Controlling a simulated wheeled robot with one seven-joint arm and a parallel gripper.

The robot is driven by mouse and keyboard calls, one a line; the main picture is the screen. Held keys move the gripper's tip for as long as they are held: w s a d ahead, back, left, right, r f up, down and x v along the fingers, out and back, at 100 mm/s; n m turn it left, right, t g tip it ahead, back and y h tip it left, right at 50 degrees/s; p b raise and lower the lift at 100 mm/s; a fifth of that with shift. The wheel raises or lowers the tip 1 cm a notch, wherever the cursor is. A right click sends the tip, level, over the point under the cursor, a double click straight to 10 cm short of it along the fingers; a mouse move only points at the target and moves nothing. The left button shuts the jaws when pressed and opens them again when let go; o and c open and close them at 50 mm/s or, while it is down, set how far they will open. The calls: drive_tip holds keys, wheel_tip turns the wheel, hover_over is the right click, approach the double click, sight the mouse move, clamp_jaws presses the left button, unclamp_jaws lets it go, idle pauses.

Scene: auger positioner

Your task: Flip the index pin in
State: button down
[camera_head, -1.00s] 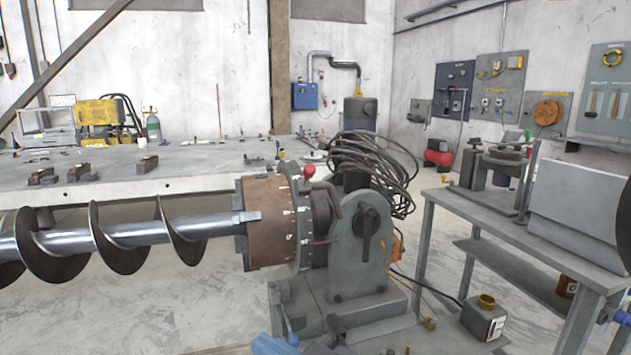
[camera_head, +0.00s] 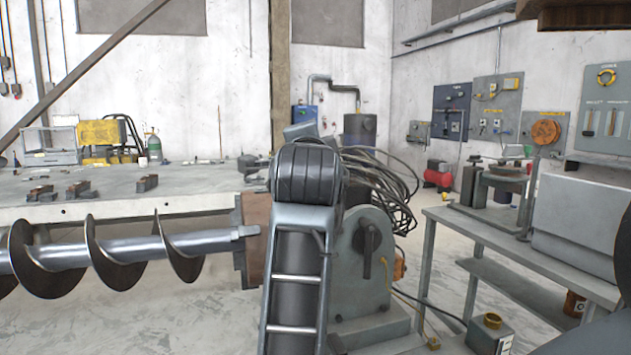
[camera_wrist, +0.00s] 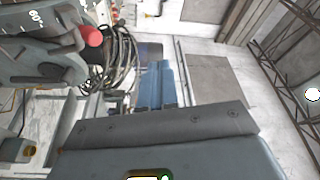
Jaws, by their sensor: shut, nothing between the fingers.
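A red knob (camera_wrist: 92,36), which I take to be the index pin's handle, shows at the upper left of the wrist view. It stands beside the grey indexing head (camera_wrist: 50,50), which has a 60° mark. My gripper (camera_wrist: 160,68) is shut and empty, right of the knob in that picture and apart from it. In the head view, my arm covers the red knob and most of the dial. The grey housing (camera_head: 362,285) with its dark lever and part of the brown chuck (camera_head: 257,215) holding the auger (camera_head: 130,252) still show.
Dark cables (camera_head: 390,195) hang looped behind the housing. A long workbench (camera_head: 110,200) with small metal blocks lies behind the auger. A grey side table (camera_head: 480,235) stands at the right. The floor between housing and side table is partly clear.

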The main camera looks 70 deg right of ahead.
drive_tip(key=shift+s+d+r+m+y+b, duration=0.15)
drive_tip(key=shift+s+m+y+b, duration=0.25)
drive_tip(key=shift+s+m+y, duration=1.2)
drive_tip(key=shift+s+d+r+m+y+b, duration=0.1)
drive_tip(key=shift+s+m+y+b, duration=0.2)
drive_tip(key=shift+m+y, duration=2.6)
drive_tip(key=shift+s+d+r+m+y+b, duration=0.15)
drive_tip(key=shift+s+m+y+b, duration=0.55)
drive_tip(key=shift+m, duration=3.2)
drive_tip(key=shift+s+f, duration=0.1)
drive_tip(key=shift+s, duration=0.05)
drive_tip(key=x, duration=1.4)
drive_tip(key=shift+d, duration=0.25)
drive_tip(key=shift+s, duration=0.15)
